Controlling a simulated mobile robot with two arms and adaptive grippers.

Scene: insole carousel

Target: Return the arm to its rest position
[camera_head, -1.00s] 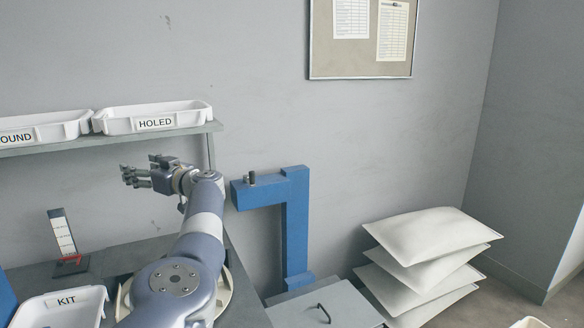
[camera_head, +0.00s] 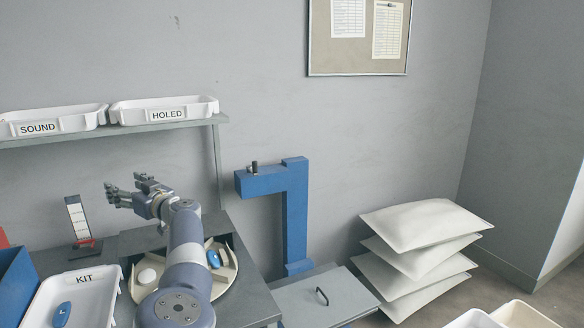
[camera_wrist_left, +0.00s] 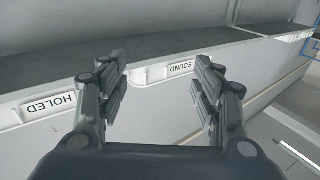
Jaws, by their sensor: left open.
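My left arm reaches up from the bottom of the head view over a round cream carousel (camera_head: 224,279). My left gripper (camera_head: 120,194) is open and empty, above the table and below the shelf, pointing left. In the left wrist view its two fingers (camera_wrist_left: 160,90) stand apart with nothing between them. The carousel has dividers; a white round piece (camera_head: 147,276) and a blue piece (camera_head: 214,258) lie in it. My arm hides its middle. My right gripper is not in view.
A shelf (camera_head: 100,136) holds the SOUND tray (camera_head: 75,125) and HOLED tray (camera_head: 200,108). A KIT tray (camera_head: 98,294) with a blue piece (camera_head: 62,314) stands at lower left. A blue post (camera_head: 295,215), grey lidded box (camera_head: 340,284) and stacked white sacks (camera_head: 425,225) stand right.

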